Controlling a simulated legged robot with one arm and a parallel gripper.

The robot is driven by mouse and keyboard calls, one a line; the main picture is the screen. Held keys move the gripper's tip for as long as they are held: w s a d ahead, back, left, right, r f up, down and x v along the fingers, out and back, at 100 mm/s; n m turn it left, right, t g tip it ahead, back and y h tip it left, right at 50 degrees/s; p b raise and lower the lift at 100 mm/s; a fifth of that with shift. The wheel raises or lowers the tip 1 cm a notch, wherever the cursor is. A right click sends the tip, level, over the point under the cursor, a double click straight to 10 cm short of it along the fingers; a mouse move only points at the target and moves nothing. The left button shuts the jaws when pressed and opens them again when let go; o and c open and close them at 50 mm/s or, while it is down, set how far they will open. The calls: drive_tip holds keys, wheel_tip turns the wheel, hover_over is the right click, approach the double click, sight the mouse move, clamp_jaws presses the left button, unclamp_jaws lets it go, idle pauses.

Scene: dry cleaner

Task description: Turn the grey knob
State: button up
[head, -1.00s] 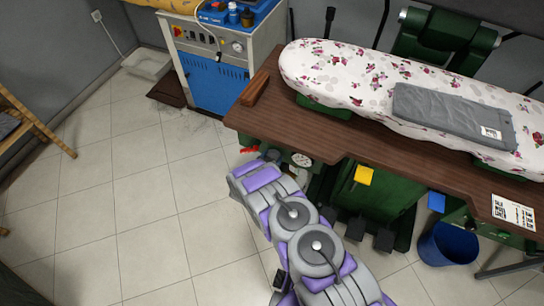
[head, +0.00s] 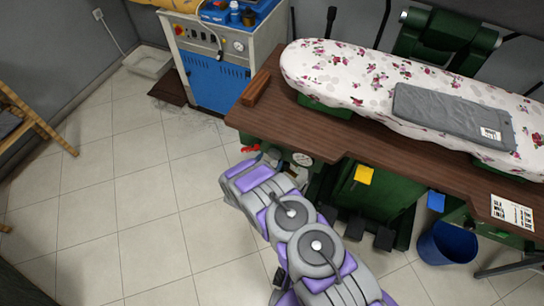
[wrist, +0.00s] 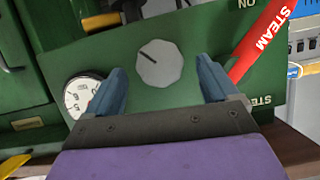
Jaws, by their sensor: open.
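The grey knob (wrist: 160,64) is a light grey, many-sided disc with a dark pointer line, on a green panel (wrist: 190,35) in the wrist view. The line points to the upper left. My gripper (wrist: 166,84) is open, with one blue finger on each side of the knob in the picture. I see no contact between the fingers and the knob. In the head view my arm covers the place below the table edge, and the knob and fingertips are hidden there.
A round gauge (wrist: 83,96) sits left of the knob and a red steam lever (wrist: 262,40) right of it. In the head view a brown table (head: 310,126) with a flowered ironing board (head: 345,75) overhangs this area. Clear tiled floor (head: 120,200) lies to the left.

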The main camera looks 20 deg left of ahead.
drive_tip(key=p+v, duration=0.3)
drive_tip(key=v, duration=1)
drive_tip(key=shift+s+r, duration=0.2)
drive_tip(key=shift+s, duration=0.15)
